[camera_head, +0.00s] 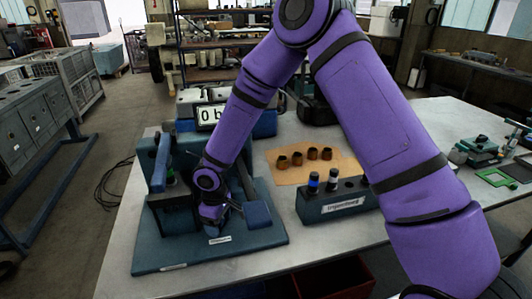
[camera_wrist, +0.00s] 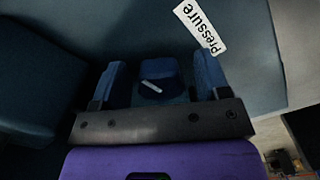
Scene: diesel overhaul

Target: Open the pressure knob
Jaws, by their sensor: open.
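The pressure knob (camera_wrist: 160,78) is a small blue knob with a white mark on its face. In the wrist view it sits between the two fingers of my gripper (camera_wrist: 160,82), with a gap on both sides. The fingers are open. A white label reading "Pressure" (camera_wrist: 200,28) is just above and right of the knob. In the head view my gripper (camera_head: 222,218) reaches down at the front of the blue-green test stand (camera_head: 158,258), and the knob is hidden behind it. A display (camera_head: 209,115) behind the stand shows "0 b", the rest covered by my arm.
A lever (camera_head: 161,162) rises at the stand's left, and a blue block (camera_head: 257,214) is close to my gripper's right. A labelled rack (camera_head: 343,204) holds two cylindrical parts. Several brown sleeves lie on a tan mat (camera_head: 290,177). The table's front right is clear.

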